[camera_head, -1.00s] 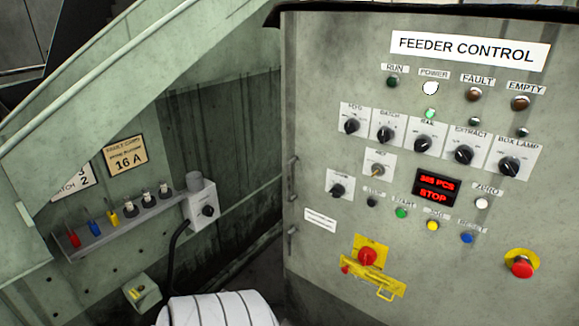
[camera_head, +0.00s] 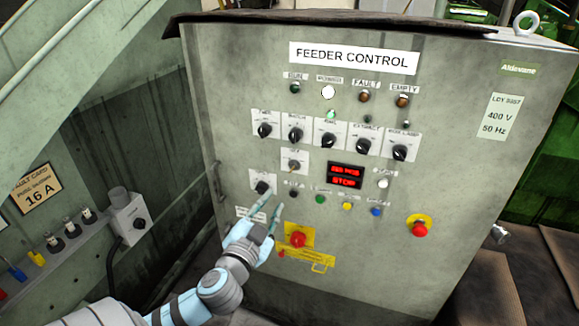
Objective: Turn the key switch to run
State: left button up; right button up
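The grey feeder control cabinet (camera_head: 390,250) fills the middle of the view. A small switch with a brass-coloured centre (camera_head: 294,166) sits on a white plate below the upper row of knobs; it looks like the key switch, but its label is too blurred to read. A black knob (camera_head: 262,187) on its own plate is lower left of it. My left gripper (camera_head: 266,202) is open and empty, its two thin fingers pointing up just below the black knob. Whether they touch the panel cannot be told. The display (camera_head: 346,175) reads STOP in red. My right gripper is not in view.
A red and yellow isolator handle (camera_head: 298,240) is close right of my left gripper. A red emergency button (camera_head: 419,229) is further right. Several coloured buttons line the panel below the display. A socket box (camera_head: 128,216) and rail (camera_head: 70,245) are at the left.

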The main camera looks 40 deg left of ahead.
aim_at(290, 172)
pick_arm(q)
jog(key=x, duration=1.4)
jog(key=shift+w+a, duration=0.1)
jog(key=shift+w, duration=0.1)
jog(key=shift+r, duration=0.1)
grip_shut()
